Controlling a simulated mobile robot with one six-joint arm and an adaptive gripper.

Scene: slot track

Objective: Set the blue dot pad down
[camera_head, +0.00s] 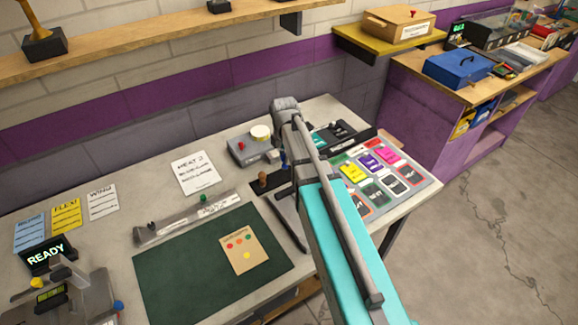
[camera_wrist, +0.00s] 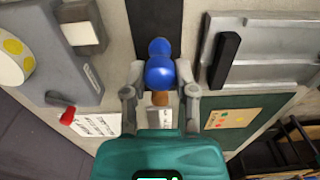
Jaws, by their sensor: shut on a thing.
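The blue dot pad (camera_wrist: 159,72) has a rounded blue body and shows between my fingers in the wrist view. My gripper (camera_wrist: 160,68) is shut on it, one finger on each side. In the head view only a small blue part (camera_head: 284,158) shows beside my arm, which hides most of the gripper. The pad is over or near a dark strip (camera_wrist: 150,18) on the bench; I cannot tell whether it touches it. A brown wooden knob (camera_head: 262,179) stands close by and also shows just below the pad in the wrist view (camera_wrist: 160,98).
A grey device with a red knob (camera_head: 248,151) stands behind. A green mat (camera_head: 180,280) with a dotted tan card (camera_head: 244,254) lies in front. A metal rail (camera_head: 165,229) runs along the mat's back edge. Colored cards (camera_head: 385,157) lie to the right. Bare bench shows around the paper note (camera_head: 195,172).

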